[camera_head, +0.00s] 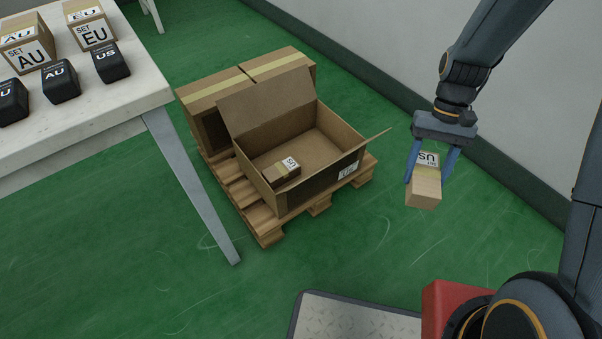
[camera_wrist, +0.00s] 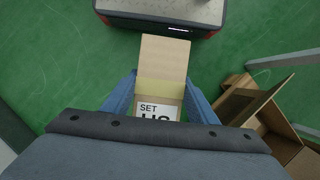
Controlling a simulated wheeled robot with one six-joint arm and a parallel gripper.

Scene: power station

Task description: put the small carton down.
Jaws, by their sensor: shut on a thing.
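My gripper (camera_head: 431,172) is shut on a small carton (camera_head: 424,193) with a white "US" label. The carton hangs in the air over the green floor, to the right of the large open box (camera_head: 331,133). In the wrist view the small carton (camera_wrist: 164,68) sits between the two blue fingers of my gripper (camera_wrist: 160,95), its label reading "SET" and a partly hidden "US". Another small carton (camera_head: 281,174) with a "US" label lies inside the open box at its near left corner.
The open box and closed cartons (camera_head: 283,64) stand on a wooden pallet (camera_head: 265,226). A table (camera_head: 150,84) at the left bears labelled cartons (camera_head: 92,27) and black blocks (camera_head: 110,63). Green floor lies free between pallet and wall (camera_head: 370,50). The open box (camera_wrist: 283,128) also shows in the wrist view.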

